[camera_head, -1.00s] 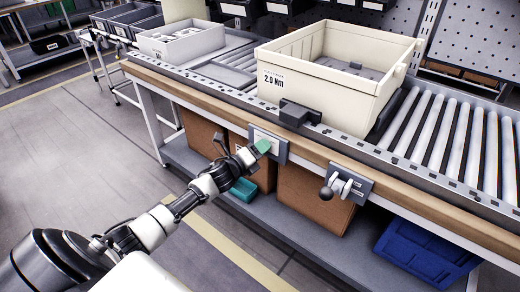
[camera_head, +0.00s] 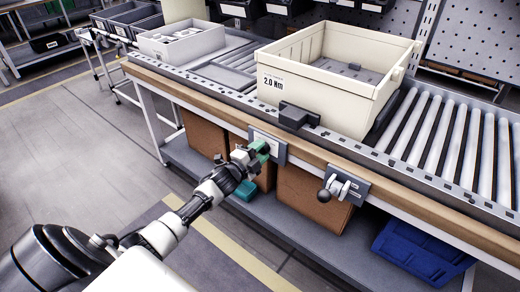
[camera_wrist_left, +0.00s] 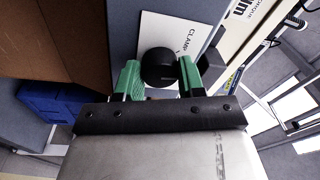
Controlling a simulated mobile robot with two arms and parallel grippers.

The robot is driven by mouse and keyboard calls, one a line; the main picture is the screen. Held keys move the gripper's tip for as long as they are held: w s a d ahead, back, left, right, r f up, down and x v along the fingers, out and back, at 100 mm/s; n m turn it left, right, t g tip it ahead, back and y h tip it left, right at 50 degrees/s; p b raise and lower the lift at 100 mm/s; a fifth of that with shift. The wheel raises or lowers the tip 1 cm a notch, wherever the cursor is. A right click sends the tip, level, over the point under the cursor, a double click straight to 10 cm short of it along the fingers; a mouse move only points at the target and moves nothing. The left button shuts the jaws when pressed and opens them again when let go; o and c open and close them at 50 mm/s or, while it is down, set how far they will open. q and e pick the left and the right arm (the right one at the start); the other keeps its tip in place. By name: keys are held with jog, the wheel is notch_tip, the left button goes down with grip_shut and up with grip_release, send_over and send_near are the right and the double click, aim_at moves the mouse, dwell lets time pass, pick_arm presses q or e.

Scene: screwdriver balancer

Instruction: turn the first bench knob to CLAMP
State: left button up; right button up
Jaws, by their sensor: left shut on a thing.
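The first bench knob (camera_wrist_left: 158,67) is a black round knob on a plate at the bench's front edge. Beside it in the left wrist view is a white label (camera_wrist_left: 168,32) printed CLAMP. My left gripper (camera_head: 262,147) is at this plate (camera_head: 275,148) in the head view. Its green fingers (camera_wrist_left: 158,76) stand on both sides of the knob in the wrist view, shut on it. Which mark the knob points to I cannot tell. In the head view the gripper hides the knob. My right gripper is not in view.
A cream crate (camera_head: 275,101) marked 2.0 Nm sits on the roller bench, behind a dark block (camera_head: 298,116). Right of my gripper a ball-ended lever (camera_head: 335,188) juts from a grey plate. A blue bin (camera_head: 420,250) and brown boxes (camera_head: 308,195) stand on the lower shelf.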

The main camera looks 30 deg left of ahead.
pick_arm(q)
jog(key=shift+n+t+y+p, duration=0.15)
jog(key=shift+n+y+p, duration=0.3)
jog(key=shift+n, duration=1.65)
jog(key=shift+n+t+y+p, duration=0.15)
jog(key=shift+n+p, duration=0.5)
jog(key=shift+n, duration=1.45)
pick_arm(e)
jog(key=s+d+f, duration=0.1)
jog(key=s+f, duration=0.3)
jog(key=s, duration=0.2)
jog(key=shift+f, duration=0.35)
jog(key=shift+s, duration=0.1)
pick_arm(q)
jog(key=o, duration=0.9)
jog(key=shift+s+f, duration=0.15)
jog(key=shift+s, duration=0.45)
jog(key=s, duration=0.6)
jog(key=s+p, duration=0.1)
jog(key=s, duration=0.2)
jog(key=shift+s+a+f, duration=0.3)
jog(key=shift+a+f, duration=0.1)
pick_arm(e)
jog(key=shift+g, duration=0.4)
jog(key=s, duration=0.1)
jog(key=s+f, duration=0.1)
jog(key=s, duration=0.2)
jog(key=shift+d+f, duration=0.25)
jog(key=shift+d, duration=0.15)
